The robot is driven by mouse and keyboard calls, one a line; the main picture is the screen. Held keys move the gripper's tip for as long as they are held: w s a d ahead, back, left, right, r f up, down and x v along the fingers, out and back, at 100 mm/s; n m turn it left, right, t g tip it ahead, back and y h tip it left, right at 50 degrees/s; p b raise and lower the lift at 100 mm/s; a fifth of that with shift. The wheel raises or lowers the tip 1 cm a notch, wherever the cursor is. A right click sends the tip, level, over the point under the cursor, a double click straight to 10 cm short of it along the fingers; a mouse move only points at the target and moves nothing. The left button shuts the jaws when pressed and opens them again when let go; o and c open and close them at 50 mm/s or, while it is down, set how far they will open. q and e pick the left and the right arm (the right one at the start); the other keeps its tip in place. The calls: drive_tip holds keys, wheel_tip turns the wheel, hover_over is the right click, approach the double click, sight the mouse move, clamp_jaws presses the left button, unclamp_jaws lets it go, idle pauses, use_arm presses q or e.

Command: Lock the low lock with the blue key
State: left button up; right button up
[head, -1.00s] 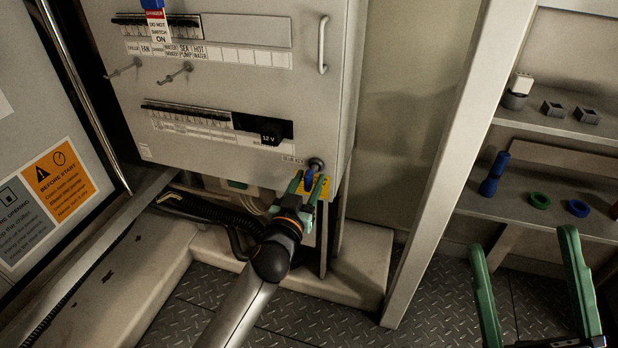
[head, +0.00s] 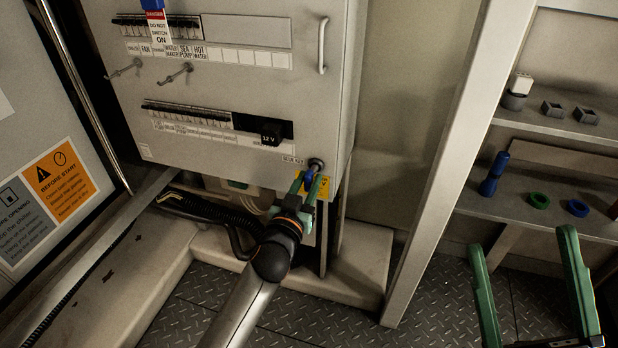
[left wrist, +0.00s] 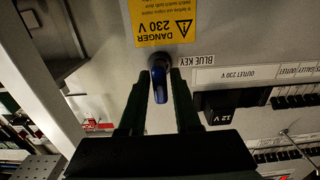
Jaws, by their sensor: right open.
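The low lock (head: 316,163) is at the bottom right corner of the grey cabinet, by a "BLUE KEY" label (head: 292,160). The blue key (head: 309,177) is at the lock; in the left wrist view its blue head (left wrist: 159,86) sits against the dark round lock (left wrist: 158,59). My left gripper (head: 306,183) has its green fingers on either side of the key head. The gap to the key is very small, and I cannot tell whether the fingers touch it. My right gripper (head: 520,240) is open and empty at the lower right.
A yellow danger label (head: 325,187) is just below the lock. A black 12 V switch (head: 270,133) sticks out left of the lock. Shelves (head: 565,220) at the right hold blue, green and red items. A pale post (head: 440,190) stands between cabinet and shelves.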

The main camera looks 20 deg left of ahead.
use_arm(q)
drive_tip(key=shift+c, duration=0.4)
drive_tip(key=shift+r+m+p, duration=0.1)
drive_tip(key=shift+m+p, duration=0.3)
drive_tip(key=shift+m, duration=1)
drive_tip(key=m, duration=0.2)
drive_tip(key=shift+m+p, duration=0.35)
drive_tip(key=shift+m, duration=0.05)
